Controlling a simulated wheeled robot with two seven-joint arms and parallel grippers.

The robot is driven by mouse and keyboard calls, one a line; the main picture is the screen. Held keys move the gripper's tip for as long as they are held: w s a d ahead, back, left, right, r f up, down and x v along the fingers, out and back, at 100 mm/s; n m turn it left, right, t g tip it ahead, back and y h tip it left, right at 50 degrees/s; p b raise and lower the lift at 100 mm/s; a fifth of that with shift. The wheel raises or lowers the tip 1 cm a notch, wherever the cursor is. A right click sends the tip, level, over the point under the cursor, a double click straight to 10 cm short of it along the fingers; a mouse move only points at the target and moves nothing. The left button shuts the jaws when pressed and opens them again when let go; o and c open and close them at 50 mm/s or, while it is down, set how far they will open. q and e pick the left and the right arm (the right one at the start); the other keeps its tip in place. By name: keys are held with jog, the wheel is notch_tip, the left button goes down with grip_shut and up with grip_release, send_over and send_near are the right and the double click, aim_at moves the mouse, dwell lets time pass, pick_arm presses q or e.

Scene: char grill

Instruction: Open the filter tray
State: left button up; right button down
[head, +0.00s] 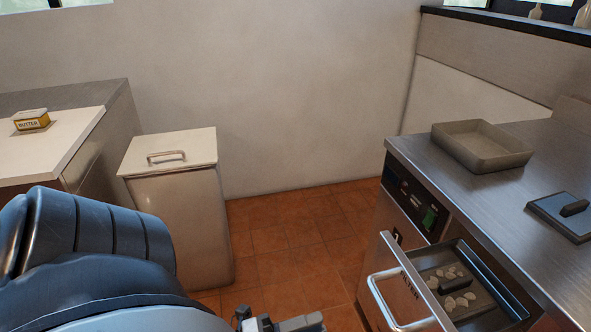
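The filter tray (403,268) is a steel drawer low in the front of the steel counter unit at the right. It stands pulled out, with its inside visible. A silver bar handle (378,298) is on its front. Inside are a dark pan with pale bits and a dark bar. My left gripper (282,324) shows only in part at the bottom edge, left of the handle and apart from it. Its fingers are mostly cut off, so I cannot tell if it is open or shut. My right gripper is not in view.
On the steel counter (430,170) are a grey rectangular pan (482,147) and a dark lid with a handle (570,214). A white lidded bin (170,155) stands left. A butter box (31,120) sits on the left worktop. The tiled floor (300,235) between is clear.

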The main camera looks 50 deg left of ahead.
pick_arm(q)
jog(key=shift+v, duration=1.2)
jog(key=w+d+f+n+g+y, duration=0.1)
jog(key=w+f+n+g+y, duration=0.2)
jog(key=w+n+g+y, duration=0.65)
jog(key=s+d+r+n+g+h, duration=0.25)
jog(key=s+d+n+g, duration=0.25)
jog(key=s+n, duration=0.55)
jog(key=w+d+f+t+h, duration=0.2)
jog(key=w+d+f+t, duration=0.2)
jog(key=w+d+t, duration=0.2)
jog(key=shift+w+d+f, duration=0.3)
jog(key=shift+w+f, duration=0.05)
jog(key=shift+w, duration=0.05)
